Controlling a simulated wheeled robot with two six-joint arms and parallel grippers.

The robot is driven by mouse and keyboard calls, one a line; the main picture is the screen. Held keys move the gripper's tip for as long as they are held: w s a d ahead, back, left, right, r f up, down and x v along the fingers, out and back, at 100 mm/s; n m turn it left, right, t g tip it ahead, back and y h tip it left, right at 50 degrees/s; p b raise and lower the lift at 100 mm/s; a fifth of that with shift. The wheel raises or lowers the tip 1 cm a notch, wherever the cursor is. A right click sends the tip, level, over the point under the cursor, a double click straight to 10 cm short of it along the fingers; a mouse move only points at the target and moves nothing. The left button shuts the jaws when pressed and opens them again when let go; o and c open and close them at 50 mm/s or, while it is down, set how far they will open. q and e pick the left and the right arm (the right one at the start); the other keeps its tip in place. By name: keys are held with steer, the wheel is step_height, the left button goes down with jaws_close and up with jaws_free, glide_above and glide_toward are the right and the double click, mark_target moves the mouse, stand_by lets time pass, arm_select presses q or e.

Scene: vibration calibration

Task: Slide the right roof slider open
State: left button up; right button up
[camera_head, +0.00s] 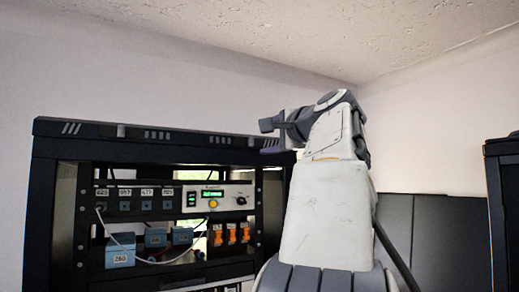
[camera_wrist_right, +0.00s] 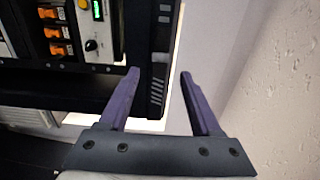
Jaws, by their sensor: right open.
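The black equipment rack (camera_head: 62,150) stands at the left in the head view, with slotted vents and a small grey knob (camera_head: 121,130) along its roof edge. I cannot make out the right roof slider; the right end of the roof is partly hidden by my right gripper (camera_head: 267,137). That gripper is open at the roof's right end. In the right wrist view, its two purple fingers (camera_wrist_right: 159,74) are apart, with the slotted roof edge (camera_wrist_right: 157,95) seen between and beyond them. I cannot tell whether they touch it. My left gripper is not in view.
The rack holds a panel with a green display (camera_head: 212,193), orange switches (camera_head: 231,233) and blue boxes (camera_head: 120,250). Dark panels (camera_head: 425,235) and another dark cabinet (camera_head: 505,200) stand at the right. The wall above the rack is clear.

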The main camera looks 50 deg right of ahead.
steer(key=shift+b+v, duration=0.55)
steer(key=shift+v, duration=1.75)
